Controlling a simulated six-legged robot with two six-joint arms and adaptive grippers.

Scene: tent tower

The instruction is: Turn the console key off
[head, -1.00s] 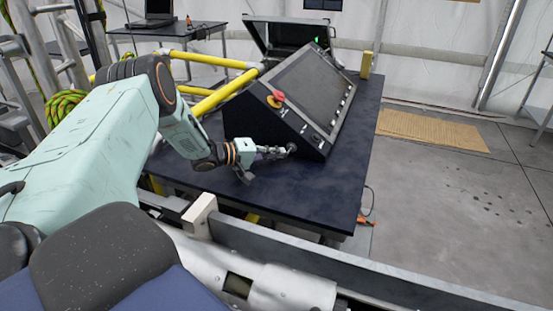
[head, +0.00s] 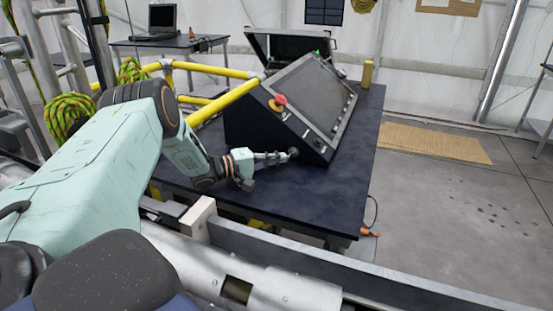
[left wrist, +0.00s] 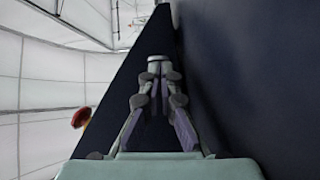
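The console (head: 300,110) is a dark, sloped box on the dark table, with a screen and a red button (head: 278,101) on its face. A small grey round piece, which looks like the key (head: 294,153), is on the console's lower side panel. In the left wrist view the grey key (left wrist: 159,60) stands out against the dark panel. My left gripper (head: 284,155) reaches in from the left, and its fingers (left wrist: 158,74) close in on the key, with their tips around it. The fingers hide part of the key, and I cannot read its angle. My right gripper is out of view.
The dark table (head: 320,205) has bare room in front of the console. A yellow rail (head: 225,101) runs behind my left arm. A yellow bottle-like object (head: 368,73) stands at the back right. An open case (head: 290,48) is behind the console.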

